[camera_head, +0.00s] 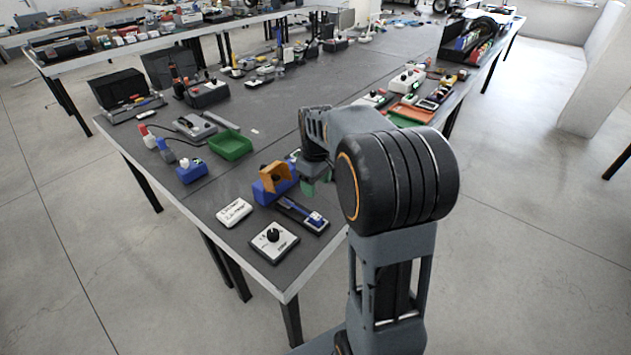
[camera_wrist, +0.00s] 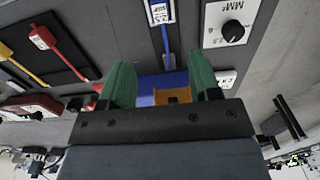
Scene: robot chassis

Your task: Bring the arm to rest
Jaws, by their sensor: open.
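My arm stands at the right of the head view and reaches over the near end of the long dark table (camera_head: 212,193). My gripper (camera_head: 308,188) is partly hidden by my own arm there, above the table beside a blue and orange holder (camera_head: 270,182). In the wrist view my gripper (camera_wrist: 163,85) shows two green fingers set wide apart. Nothing is between the fingertips. The holder's blue and orange parts (camera_wrist: 172,94) show beyond the gripper body, between the fingers.
Near the gripper lie a white knob box (camera_head: 273,242), a blue device on a dark plate (camera_head: 302,215), a white box (camera_head: 234,212), a blue block (camera_head: 191,172) and a green tray (camera_head: 230,145). Several tools crowd the far table. Open floor (camera_head: 530,230) lies to the right.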

